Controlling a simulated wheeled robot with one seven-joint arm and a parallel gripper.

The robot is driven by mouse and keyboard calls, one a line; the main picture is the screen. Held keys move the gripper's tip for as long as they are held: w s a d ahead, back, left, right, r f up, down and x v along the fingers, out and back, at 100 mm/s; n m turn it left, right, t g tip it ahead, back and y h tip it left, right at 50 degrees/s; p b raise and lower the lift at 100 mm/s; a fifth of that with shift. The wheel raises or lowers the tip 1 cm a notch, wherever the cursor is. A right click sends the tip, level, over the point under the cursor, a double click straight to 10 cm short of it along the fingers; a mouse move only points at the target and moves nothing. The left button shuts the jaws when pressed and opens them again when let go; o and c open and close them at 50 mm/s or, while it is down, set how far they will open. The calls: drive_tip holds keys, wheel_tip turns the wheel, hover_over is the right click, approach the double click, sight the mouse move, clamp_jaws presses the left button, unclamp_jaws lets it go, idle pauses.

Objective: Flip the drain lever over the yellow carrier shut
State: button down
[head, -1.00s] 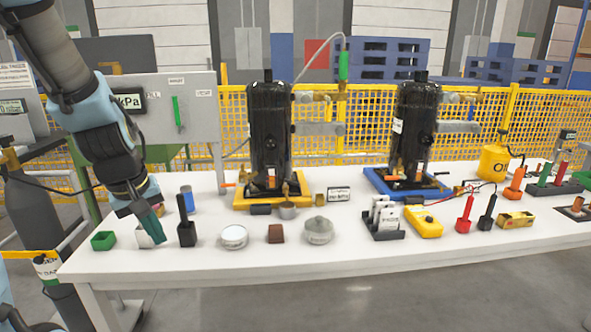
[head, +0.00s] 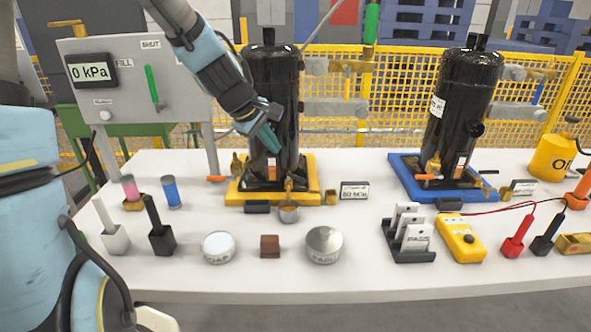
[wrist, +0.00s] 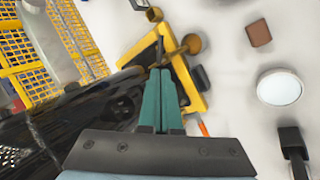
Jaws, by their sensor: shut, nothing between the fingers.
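My gripper (head: 274,149) is shut and empty, its green fingers pointing down in front of the black compressor (head: 287,90). In the wrist view its fingertips (wrist: 161,72) lie over the yellow carrier (wrist: 196,99), near a brass fitting. The carrier (head: 241,193) also shows in the head view under the compressor. An orange lever (head: 217,179) sticks out flat to the left, beside a brass valve (head: 238,165); its end shows in the wrist view (wrist: 203,129). Another brass fitting (head: 289,184) stands at the carrier's front, above a small copper cup (head: 288,213). I cannot tell whether the fingers touch anything.
The blue carrier (head: 408,178) holds a second compressor (head: 462,105) to the right. A small display (head: 354,191), round tins (head: 324,244), a brown block (head: 270,246) and a dark-handled tool (head: 161,238) stand on the white table. The grey panel (head: 130,85) is behind left.

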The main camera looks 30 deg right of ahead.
sight(298, 178)
drive_tip(key=p+x, duration=0.3)
drive_tip(key=x, duration=1.1)
